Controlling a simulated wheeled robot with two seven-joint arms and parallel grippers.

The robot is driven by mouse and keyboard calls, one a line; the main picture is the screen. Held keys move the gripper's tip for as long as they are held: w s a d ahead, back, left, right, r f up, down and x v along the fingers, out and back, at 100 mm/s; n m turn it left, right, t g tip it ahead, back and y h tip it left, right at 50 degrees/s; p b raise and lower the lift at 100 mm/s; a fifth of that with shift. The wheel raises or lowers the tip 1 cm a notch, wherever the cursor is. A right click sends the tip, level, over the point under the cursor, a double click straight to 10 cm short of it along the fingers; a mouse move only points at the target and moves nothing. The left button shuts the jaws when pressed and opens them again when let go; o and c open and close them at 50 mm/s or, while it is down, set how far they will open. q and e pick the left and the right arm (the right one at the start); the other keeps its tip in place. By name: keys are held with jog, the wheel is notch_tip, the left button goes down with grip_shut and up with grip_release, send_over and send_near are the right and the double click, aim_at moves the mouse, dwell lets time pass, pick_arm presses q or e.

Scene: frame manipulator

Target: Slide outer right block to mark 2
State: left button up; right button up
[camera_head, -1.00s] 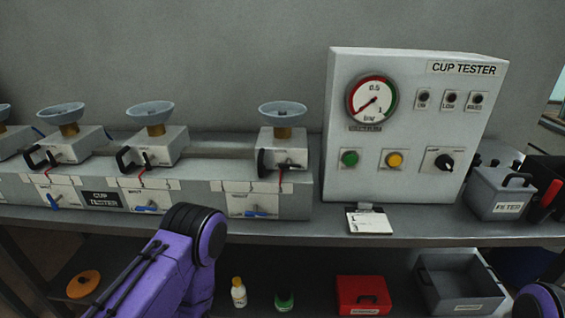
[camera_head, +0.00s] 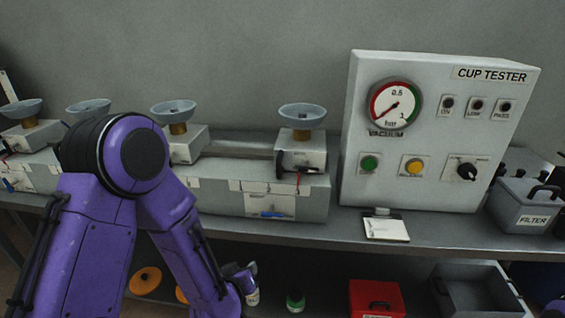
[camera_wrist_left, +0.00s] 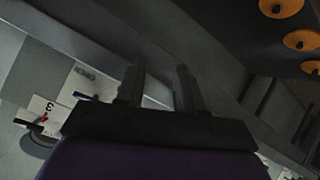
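The outer right block (camera_head: 302,152) is a light grey carriage with a dark handle and a grey suction cup (camera_head: 303,116) on a brass stem. It sits at the right end of the rail, on the grey bench unit (camera_head: 317,203). Another block (camera_head: 187,146) stands left of it, apart. My left arm covers part of the rail and other blocks at left. In the left wrist view my left gripper (camera_wrist_left: 160,85) has its two fingers apart with nothing between them. A label reading 3 (camera_wrist_left: 42,105) shows left of it. My right gripper is out of view.
The Cup Tester panel (camera_head: 432,135) stands right of the rail. A small white card (camera_head: 386,229) lies before it and a filter box (camera_head: 528,205) at far right. The lower shelf holds bottles, a red box (camera_head: 376,299) and a grey bin (camera_head: 470,290).

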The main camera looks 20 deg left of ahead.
pick_arm(q)
jog(key=w+d+r+m+t, duration=0.1)
jog(key=w+r+t, duration=0.15)
jog(key=r, duration=0.55)
jog(key=w+d+r+m+t, duration=0.1)
jog(key=w+r+t, duration=0.1)
jog(key=w+r, duration=0.35)
jog(key=m+t+h, duration=0.1)
jog(key=m+t, duration=0.2)
jog(key=m, duration=0.2)
send_near(278, 165)
jog(key=shift+g, duration=0.25)
jog(key=w+p, duration=0.1)
jog(key=w, duration=0.2)
jog(key=w+p, duration=0.1)
jog(key=w, duration=0.3)
jog(key=w+a, duration=0.1)
jog(key=w, duration=0.2)
jog(key=shift+w+r+p, duration=0.2)
jog(key=shift+w+p, duration=0.15)
jog(key=shift+p, duration=0.05)
grip_shut()
